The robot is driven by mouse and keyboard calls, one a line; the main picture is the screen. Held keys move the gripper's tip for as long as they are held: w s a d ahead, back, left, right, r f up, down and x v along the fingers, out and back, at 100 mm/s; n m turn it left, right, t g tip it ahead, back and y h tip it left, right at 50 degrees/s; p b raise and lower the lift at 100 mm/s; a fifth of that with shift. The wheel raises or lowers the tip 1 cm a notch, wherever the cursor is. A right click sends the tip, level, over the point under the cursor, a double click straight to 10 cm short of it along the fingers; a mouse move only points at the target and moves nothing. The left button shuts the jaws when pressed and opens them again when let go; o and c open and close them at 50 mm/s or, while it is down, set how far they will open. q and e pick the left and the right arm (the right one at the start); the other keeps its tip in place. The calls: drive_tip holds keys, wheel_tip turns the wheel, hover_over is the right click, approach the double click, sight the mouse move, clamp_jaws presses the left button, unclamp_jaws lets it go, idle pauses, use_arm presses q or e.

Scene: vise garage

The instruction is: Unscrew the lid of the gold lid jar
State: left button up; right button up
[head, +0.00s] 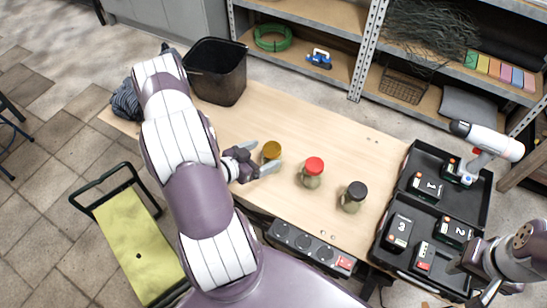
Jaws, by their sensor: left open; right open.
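The gold lid jar (271,151) stands upright on the wooden workbench, its gold lid facing up. My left gripper (262,158) is open, with one finger at the far side of the jar and one at the near side. I cannot tell whether the fingers touch it. The jar's lower body is mostly hidden. My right gripper (489,293) is at the bottom right edge, open, low beside the black case and away from the jar; it is partly cut off.
A red lid jar (312,172) and a black lid jar (354,197) stand to the right. A black bin (216,72) is at the bench's far left. A power strip (309,248) runs along the front edge.

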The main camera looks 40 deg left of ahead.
use_arm(q)
drive_tip(key=x, duration=0.4)
drive_tip(key=shift+w+d, duration=0.1)
drive_tip(key=shift+w, duration=0.05)
drive_tip(key=shift+w+f, duration=0.1)
drive_tip(key=shift+w, duration=0.1)
